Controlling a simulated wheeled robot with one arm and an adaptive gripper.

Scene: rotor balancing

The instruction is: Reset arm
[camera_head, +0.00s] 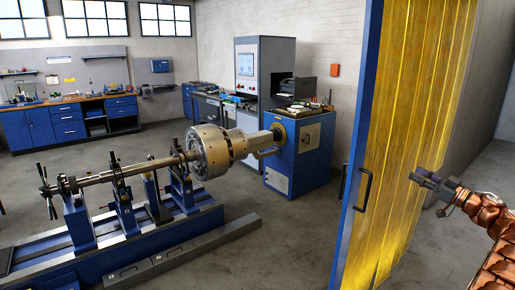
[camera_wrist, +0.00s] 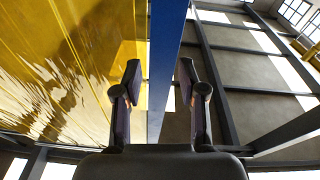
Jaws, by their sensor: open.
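My gripper (camera_head: 424,180) is at the right in the head view, in front of the yellow translucent panel (camera_head: 420,90). It is to the right of the dark handle (camera_head: 364,190) on the panel's blue frame (camera_head: 352,150) and appears apart from it. In the wrist view my gripper (camera_wrist: 160,75) has its two dark fingers spread with nothing held between them. The blue frame (camera_wrist: 166,40) shows behind the gap, with the yellow panel (camera_wrist: 60,70) to the left. How far the fingers are from the panel is hard to tell.
A balancing machine with a metal rotor (camera_head: 210,150) stands on a blue bed (camera_head: 140,240) at the left. A blue cabinet (camera_head: 300,160) adjoins it. A workbench (camera_head: 70,120) is against the back wall. Grey floor (camera_head: 280,235) is clear between the machine and the panel.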

